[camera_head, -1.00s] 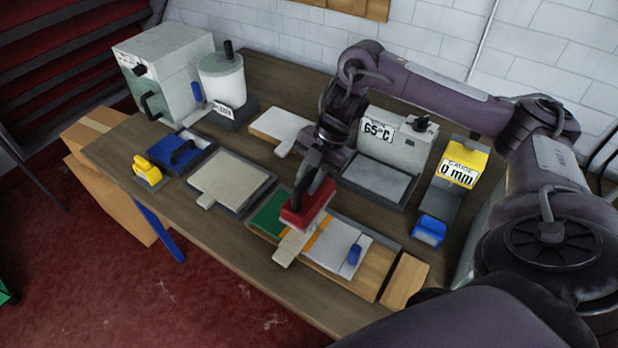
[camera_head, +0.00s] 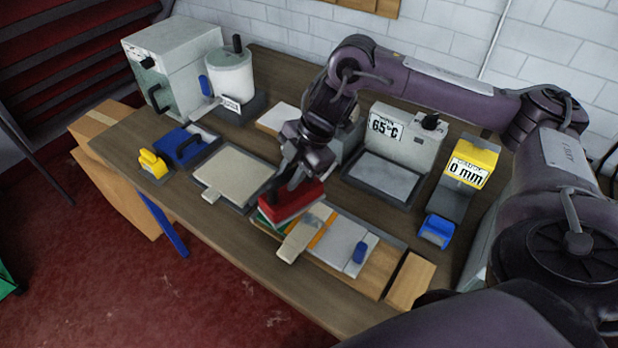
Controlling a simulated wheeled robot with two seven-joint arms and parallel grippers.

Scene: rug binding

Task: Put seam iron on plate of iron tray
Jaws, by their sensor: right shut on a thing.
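My right gripper (camera_head: 296,178) is shut on the dark handle of a red block, which looks like the seam iron (camera_head: 292,202). The red block is over the left part of the work board, above a green piece (camera_head: 264,222); I cannot tell whether it touches. The unit reading 65°C (camera_head: 408,140), with a grey plate (camera_head: 385,178) in a dark tray in front, looks like the iron tray. It stands behind and right of the gripper, and its plate is bare. My left gripper is not in view.
A beige board (camera_head: 232,175) lies left of the gripper. A blue block with a dark handle (camera_head: 186,146) and a yellow item (camera_head: 153,163) are farther left. A yellow-topped gauge (camera_head: 468,168) reading 0 mm stands right. A white pot (camera_head: 228,75) stands at the back left.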

